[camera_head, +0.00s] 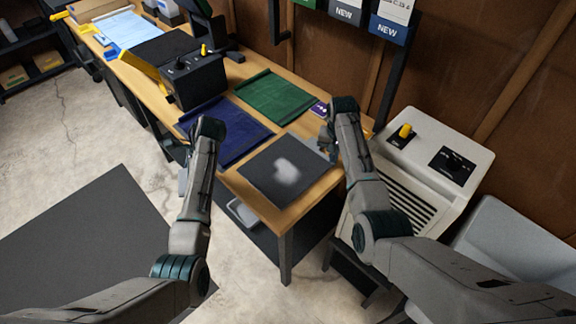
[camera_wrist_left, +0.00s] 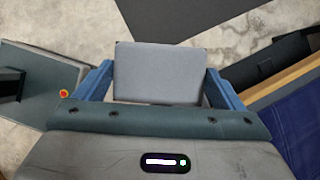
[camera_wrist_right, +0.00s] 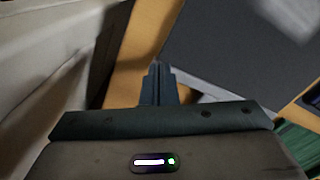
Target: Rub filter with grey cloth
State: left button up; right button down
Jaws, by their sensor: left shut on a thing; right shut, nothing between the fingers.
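The dark grey square panel with a pale dusty patch, which I take as the filter (camera_head: 262,181), lies flat on the near end of the wooden bench. In the right wrist view part of it (camera_wrist_right: 225,55) shows at the upper right. My left gripper (camera_wrist_left: 157,82) is shut on a flat grey rectangular piece, the grey cloth (camera_wrist_left: 157,65), held out over the floor left of the bench. In the head view the left arm mostly hides that gripper. My right gripper (camera_head: 328,153), also in the right wrist view (camera_wrist_right: 158,75), is shut and empty at the panel's right edge.
A blue mat (camera_head: 232,140) and a green mat (camera_head: 273,97) lie farther back on the bench (camera_head: 310,190). A black box with a yellow lever (camera_head: 190,80) stands behind them. A pale cabinet (camera_head: 435,140) stands close on the right.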

pick_arm(q)
jog(key=shift+r, duration=0.1)
notch_tip(320, 180, up, 7)
jog(key=p, duration=0.7)
pick_arm(e)
notch_tip(320, 180, up, 6)
pick_arm(q)
jog(key=shift+f, duration=0.2)
jog(key=shift+f, duration=0.15)
pick_arm(e)
jog(key=shift+r, duration=0.15)
pick_arm(q)
notch_tip(320, 180, down, 4)
jog(key=b, duration=0.4)
jog(key=shift+r, duration=0.2)
jog(key=shift+f, duration=0.1)
pick_arm(e)
notch_tip(320, 180, up, 12)
jog(key=shift+f, duration=0.2)
